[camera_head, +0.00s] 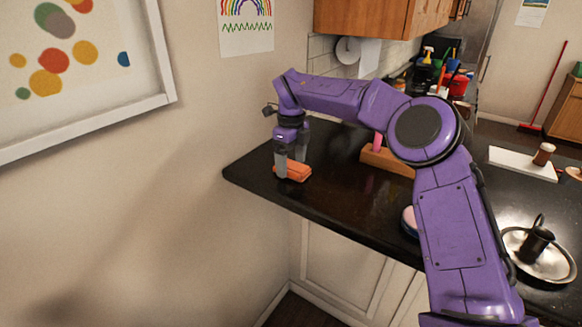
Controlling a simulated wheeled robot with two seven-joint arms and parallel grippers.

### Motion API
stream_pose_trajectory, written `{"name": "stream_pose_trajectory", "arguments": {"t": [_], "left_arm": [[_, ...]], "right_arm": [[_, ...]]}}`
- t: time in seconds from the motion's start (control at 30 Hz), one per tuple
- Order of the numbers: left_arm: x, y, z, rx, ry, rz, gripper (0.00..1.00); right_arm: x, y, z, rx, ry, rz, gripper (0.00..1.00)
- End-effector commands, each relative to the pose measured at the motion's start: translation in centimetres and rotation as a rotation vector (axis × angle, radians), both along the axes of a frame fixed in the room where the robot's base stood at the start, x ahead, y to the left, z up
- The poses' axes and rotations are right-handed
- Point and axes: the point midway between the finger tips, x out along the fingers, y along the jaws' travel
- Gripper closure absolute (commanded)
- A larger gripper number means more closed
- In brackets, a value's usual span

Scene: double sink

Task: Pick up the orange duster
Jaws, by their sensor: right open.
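An orange block-shaped thing (294,172), which I take for the orange duster, lies on the black counter near its left corner. My right gripper (291,168) points down over it, with its grey fingers open. One finger is at the near left side of the duster and the other is partly behind it. I cannot tell whether the fingers touch it. My purple right arm reaches in from the lower right and hides part of the counter. My left gripper is not in view.
The black counter (340,200) ends close to the duster. A wooden block (386,159) stands right of it, partly behind my arm. A metal plate with a dark jug (538,242) and a white board (515,160) are further right.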

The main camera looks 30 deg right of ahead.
Motion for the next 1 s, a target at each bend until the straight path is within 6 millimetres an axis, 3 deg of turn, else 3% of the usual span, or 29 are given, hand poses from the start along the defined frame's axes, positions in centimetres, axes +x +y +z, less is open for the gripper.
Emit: {"name": "stream_pose_trajectory", "arguments": {"t": [0.23,0.4,0.43,0.77,1.0], "left_arm": [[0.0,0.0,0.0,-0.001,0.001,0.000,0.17],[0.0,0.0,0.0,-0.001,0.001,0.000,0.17],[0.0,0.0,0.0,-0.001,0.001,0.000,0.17],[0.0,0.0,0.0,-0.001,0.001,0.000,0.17],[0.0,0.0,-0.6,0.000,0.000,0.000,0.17]], "right_arm": [[0.0,0.0,-0.3,0.000,-0.001,0.000,0.17],[0.0,0.0,-0.3,0.000,-0.001,0.000,0.72],[0.0,0.0,-0.3,0.000,-0.001,0.000,0.76],[0.0,0.0,-0.1,-0.001,-0.001,0.000,0.77],[-0.4,0.1,3.2,0.001,-0.005,0.000,0.77]]}}
